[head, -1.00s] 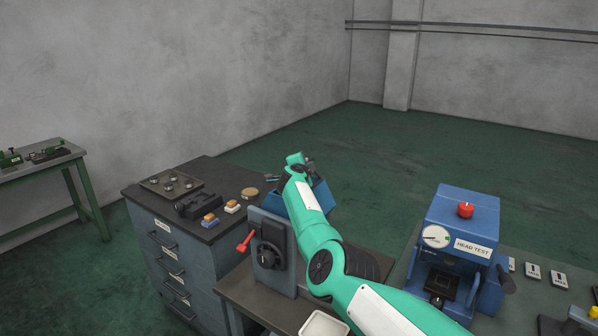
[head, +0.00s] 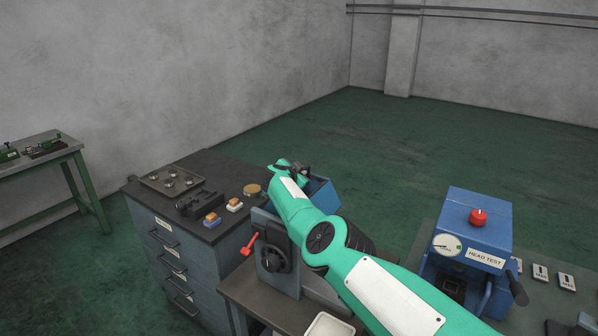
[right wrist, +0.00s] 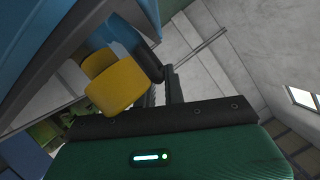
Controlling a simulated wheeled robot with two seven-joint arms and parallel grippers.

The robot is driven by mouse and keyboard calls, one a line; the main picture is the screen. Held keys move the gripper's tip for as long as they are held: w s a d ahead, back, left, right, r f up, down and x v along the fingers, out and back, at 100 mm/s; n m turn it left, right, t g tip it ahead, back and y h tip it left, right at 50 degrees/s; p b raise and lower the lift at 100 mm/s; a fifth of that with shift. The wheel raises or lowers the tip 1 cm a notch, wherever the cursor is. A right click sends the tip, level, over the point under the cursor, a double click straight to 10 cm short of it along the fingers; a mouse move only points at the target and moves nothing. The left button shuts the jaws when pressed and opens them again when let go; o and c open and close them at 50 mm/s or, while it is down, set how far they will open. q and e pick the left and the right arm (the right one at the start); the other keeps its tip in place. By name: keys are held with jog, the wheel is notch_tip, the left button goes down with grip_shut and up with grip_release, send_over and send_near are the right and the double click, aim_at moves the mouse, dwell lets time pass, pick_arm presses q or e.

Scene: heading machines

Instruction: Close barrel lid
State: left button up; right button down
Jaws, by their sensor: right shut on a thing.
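A blue open-topped part, apparently the barrel (head: 321,194), sits on the grey machine with the black dial, mostly hidden behind my right arm. My right gripper (head: 299,170) is at its upper left edge. In the right wrist view, the dark finger parts stand by a yellow block (right wrist: 118,92) beside a large blue surface (right wrist: 60,45). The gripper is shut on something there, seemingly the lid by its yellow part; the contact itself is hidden. My left gripper is in no view.
A red lever (head: 250,244) sticks out left of the machine. A drawer cabinet (head: 165,227) with small parts on top stands to the left. A blue head-test press (head: 478,233) stands at the right. A pale tray (head: 328,328) lies in front.

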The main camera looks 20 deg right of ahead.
jog(key=shift+f, duration=0.1)
dwell(0.7)
jog(key=c, duration=1.5)
grip_release()
jog(key=shift+w+d, duration=0.1)
